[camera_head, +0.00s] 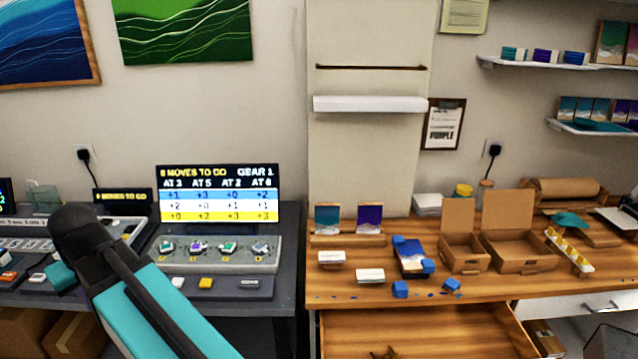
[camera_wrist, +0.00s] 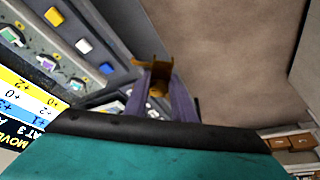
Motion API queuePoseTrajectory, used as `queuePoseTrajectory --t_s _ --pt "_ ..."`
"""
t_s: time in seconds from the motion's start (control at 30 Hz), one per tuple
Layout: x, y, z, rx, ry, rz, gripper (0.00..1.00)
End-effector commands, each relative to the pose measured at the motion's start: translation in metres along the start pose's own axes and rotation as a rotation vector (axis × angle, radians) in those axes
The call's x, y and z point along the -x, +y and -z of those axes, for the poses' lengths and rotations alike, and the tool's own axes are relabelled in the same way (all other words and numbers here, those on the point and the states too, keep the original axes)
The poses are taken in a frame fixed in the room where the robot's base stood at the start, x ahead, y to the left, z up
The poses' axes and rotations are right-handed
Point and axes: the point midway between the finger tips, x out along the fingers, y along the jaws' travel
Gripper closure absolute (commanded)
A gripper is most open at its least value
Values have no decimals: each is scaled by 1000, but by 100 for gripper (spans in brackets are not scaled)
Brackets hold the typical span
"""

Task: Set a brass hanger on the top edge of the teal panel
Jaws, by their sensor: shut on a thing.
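My gripper (camera_wrist: 158,88) shows in the wrist view, its two purple-grey fingers shut on a brass hanger (camera_wrist: 152,70). The hanger sticks out beyond the fingertips, over the dark bench. In the head view my arm is at the left, and the gripper and held hanger cannot be made out. A small teal panel (camera_head: 327,219) stands upright at the back of the wooden bench, left of a purple panel (camera_head: 369,219). No hanger can be made out on its top edge. My gripper is well away from it.
An open drawer (camera_head: 420,335) juts out below the wooden bench, with a brass piece (camera_head: 385,353) in it. A control console (camera_head: 215,254) and screen (camera_head: 217,194) stand left.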

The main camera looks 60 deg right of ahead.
Motion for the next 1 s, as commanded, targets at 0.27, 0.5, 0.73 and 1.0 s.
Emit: queuePoseTrajectory --t_s 0.27,0.5,0.73,1.0 --pt "0 5 3 4 0 2 100" --pt "0 38 15 29 -1 13 100" --pt "0 94 29 76 0 32 100" --pt "1 168 39 139 0 59 100"
